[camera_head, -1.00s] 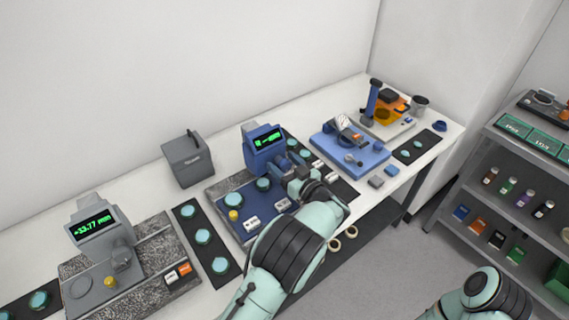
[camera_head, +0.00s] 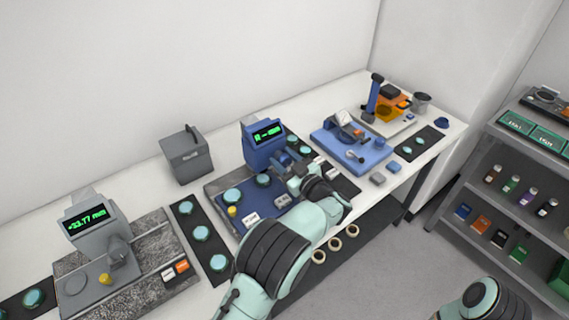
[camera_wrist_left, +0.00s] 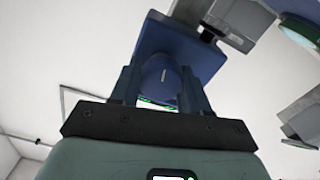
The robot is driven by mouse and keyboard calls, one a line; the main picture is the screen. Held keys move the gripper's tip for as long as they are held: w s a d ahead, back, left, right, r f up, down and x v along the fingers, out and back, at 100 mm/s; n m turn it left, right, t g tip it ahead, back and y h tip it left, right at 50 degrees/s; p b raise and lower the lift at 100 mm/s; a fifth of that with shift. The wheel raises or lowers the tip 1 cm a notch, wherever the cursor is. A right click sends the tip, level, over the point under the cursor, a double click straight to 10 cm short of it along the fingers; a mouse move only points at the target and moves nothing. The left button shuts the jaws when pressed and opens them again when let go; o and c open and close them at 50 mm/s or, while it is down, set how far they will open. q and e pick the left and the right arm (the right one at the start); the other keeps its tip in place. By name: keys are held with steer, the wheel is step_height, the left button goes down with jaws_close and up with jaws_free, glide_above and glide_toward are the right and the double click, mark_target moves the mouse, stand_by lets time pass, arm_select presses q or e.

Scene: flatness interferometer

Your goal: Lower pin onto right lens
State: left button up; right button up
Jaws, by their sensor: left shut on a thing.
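The blue gauge (camera_head: 263,145) with a lit green display stands on the blue plate of the middle station. Teal lenses lie on this plate, one at the left (camera_head: 232,195) and one nearer the gauge (camera_head: 263,181). My left gripper (camera_head: 290,172) is at the right side of the gauge, low over the plate. In the left wrist view its fingers (camera_wrist_left: 160,82) are shut on a rounded blue part (camera_wrist_left: 159,72), seemingly the pin's holder. The pin's tip and any lens under it are hidden by the gripper. My right gripper is out of view.
A grey gauge station (camera_head: 97,235) stands at the left, a grey box (camera_head: 186,155) at the back. A black strip with several lenses (camera_head: 186,208) lies between the stations. A blue tray (camera_head: 350,150) is to the right. White labelled blocks (camera_head: 252,219) sit on the front edge.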

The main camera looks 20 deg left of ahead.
arm_select(q)
steer(key=n+b, duration=0.7)
steer(key=shift+s+a+f, duration=0.1)
steer(key=shift+f, duration=0.15)
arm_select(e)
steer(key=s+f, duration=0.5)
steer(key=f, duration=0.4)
arm_select(q)
steer(key=n+b, duration=0.5)
steer(key=shift+f, duration=0.1)
steer(key=n+b, duration=0.3)
steer(key=b, duration=0.1)
steer(key=shift+n, duration=0.4)
steer(key=shift+n+b, duration=0.5)
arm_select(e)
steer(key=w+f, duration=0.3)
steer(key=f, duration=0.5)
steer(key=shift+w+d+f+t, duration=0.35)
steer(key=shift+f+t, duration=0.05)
arm_select(q)
steer(key=o, duration=1)
steer(key=v, duration=1.3)
steer(key=shift+s, duration=0.15)
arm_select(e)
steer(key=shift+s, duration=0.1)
